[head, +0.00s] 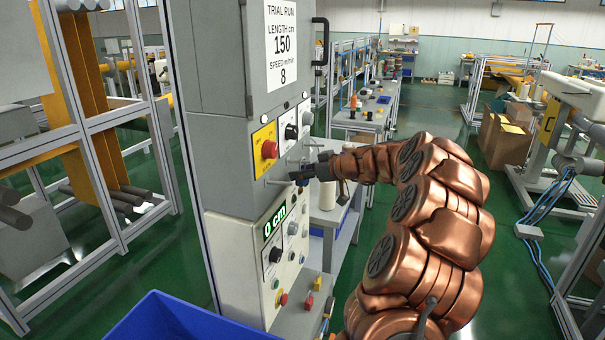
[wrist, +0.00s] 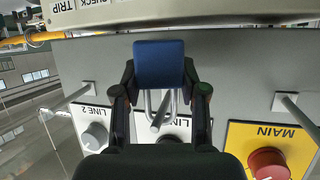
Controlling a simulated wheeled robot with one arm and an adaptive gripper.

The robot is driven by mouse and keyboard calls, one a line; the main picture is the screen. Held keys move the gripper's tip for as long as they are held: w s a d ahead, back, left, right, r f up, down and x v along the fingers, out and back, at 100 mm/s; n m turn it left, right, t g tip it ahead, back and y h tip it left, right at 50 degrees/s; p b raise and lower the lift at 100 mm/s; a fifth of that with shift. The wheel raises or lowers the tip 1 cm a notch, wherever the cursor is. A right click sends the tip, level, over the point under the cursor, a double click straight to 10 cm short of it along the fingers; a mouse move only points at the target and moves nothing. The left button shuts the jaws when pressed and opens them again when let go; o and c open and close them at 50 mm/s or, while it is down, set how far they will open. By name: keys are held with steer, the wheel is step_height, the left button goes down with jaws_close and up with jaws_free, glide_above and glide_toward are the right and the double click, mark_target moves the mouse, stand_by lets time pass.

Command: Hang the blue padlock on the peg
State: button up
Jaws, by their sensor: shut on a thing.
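My gripper (wrist: 160,74) is shut on the blue padlock (wrist: 160,62), with one finger on each side of its body. In the wrist view, which is upside down, the metal shackle points to the bottom of the picture. A middle peg (wrist: 156,126) shows between the shackle's legs; I cannot tell whether it passes through the loop or only lines up with it. In the head view my gripper (head: 303,176) is at the grey panel's front with the small blue padlock (head: 299,179), and the fingers are partly hidden.
Other pegs stick out at the left (wrist: 70,101) and right (wrist: 300,112) in the wrist view. A red MAIN button (wrist: 268,163) and knobs are close by on the panel. A blue bin (head: 180,318) stands below in the head view.

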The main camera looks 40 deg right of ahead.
steer(key=o, duration=1.2)
steer(key=v, duration=1.2)
steer(key=shift+r, duration=0.1)
